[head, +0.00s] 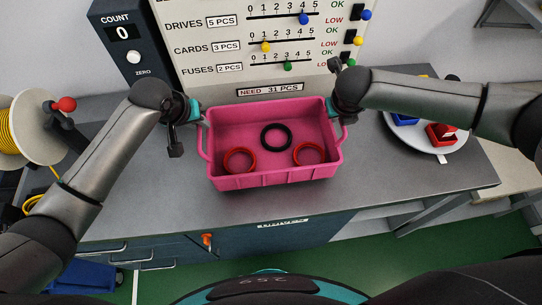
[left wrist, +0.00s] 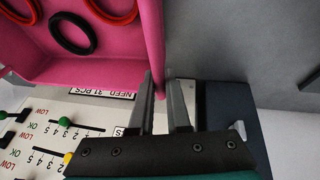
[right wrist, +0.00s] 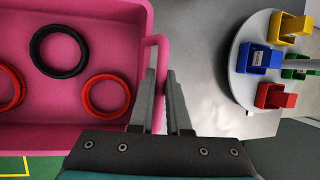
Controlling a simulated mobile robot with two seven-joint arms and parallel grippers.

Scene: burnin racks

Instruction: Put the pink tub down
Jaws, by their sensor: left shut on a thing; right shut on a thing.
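The pink tub (head: 270,178) is in the middle of the head view, over the grey counter, roughly level. It holds a black ring (head: 276,137) and two red rings (head: 239,160) (head: 309,154). My left gripper (head: 201,119) is shut on the tub's left handle; the left wrist view shows the handle (left wrist: 160,92) between the fingers. My right gripper (head: 341,116) is shut on the right handle, which also shows in the right wrist view (right wrist: 156,50). I cannot tell whether the tub's base touches the counter.
A count panel (head: 215,60) stands behind the tub. A round white tray (head: 440,140) with coloured bins is at the right. A cable reel (head: 35,125) is at the left. Grey counter (head: 400,185) is bare between the tub and the tray.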

